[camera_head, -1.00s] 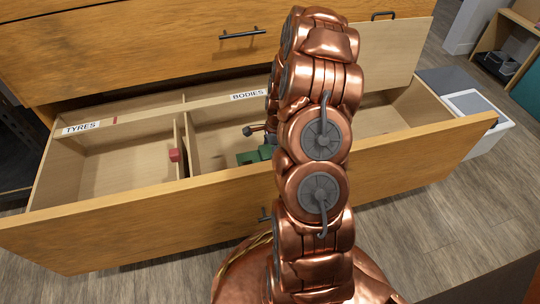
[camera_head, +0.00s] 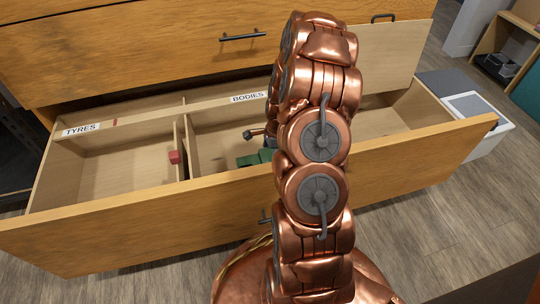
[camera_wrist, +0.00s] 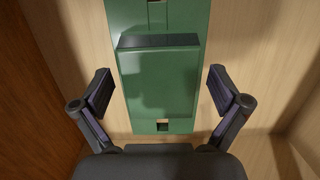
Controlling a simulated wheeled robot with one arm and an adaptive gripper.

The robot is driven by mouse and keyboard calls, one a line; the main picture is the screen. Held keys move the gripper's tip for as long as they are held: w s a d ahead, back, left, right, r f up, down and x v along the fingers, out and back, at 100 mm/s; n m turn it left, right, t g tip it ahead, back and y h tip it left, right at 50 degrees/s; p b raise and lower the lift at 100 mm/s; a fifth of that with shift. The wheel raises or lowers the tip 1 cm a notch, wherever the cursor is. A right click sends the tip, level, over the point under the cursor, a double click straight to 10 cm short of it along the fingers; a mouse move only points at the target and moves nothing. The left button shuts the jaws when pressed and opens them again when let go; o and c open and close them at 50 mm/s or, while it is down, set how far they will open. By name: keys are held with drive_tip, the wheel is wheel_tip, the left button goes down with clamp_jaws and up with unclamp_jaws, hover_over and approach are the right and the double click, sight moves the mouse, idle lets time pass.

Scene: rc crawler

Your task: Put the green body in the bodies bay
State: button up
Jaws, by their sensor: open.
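The green body (camera_head: 247,160) lies low in the middle compartment of the open drawer, behind the BODIES label (camera_head: 247,97). My arm hides part of it in the head view. In the wrist view the green body (camera_wrist: 158,85) is a long, flat piece with a dark ridge across it, over a pale wooden surface. My gripper (camera_wrist: 160,90) is open, with one finger on each side of the body and a gap at both sides. In the head view my gripper is mostly hidden behind my arm; only a dark finger part shows near the body.
The left compartment, marked TYRES (camera_head: 82,129), looks empty. A small red block (camera_head: 175,157) is at the divider beside it. The drawer front (camera_head: 130,222) and the closed drawer above (camera_head: 150,50) bound the space. A white bin (camera_head: 487,128) stands at the right.

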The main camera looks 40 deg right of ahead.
wheel_tip(320, 180, up, 12)
drive_tip(key=d+p, duration=0.2)
drive_tip(key=p, duration=0.3)
drive_tip(key=s+a+r+n+g, duration=0.1)
drive_tip(key=s+a+r+n, duration=0.2)
drive_tip(key=a+r+n, duration=0.6)
drive_tip(key=s+a+r+n+g, duration=0.1)
drive_tip(key=s+a+r+n, duration=0.2)
drive_tip(key=s+a, duration=0.3)
drive_tip(key=s+a+r+n+g+h, duration=0.1)
drive_tip(key=s+a+r+n, duration=0.2)
drive_tip(key=s+a+n, duration=0.3)
drive_tip(key=s+a+r+n+g, duration=0.1)
drive_tip(key=s+a+r+n, duration=0.2)
drive_tip(key=s, duration=0.8)
drive_tip(key=a+n, duration=0.2)
drive_tip(key=a, duration=0.1)
drive_tip(key=shift+a+r+h, duration=0.3)
drive_tip(key=shift+r, duration=0.05)
drive_tip(key=shift+r, duration=0.1)
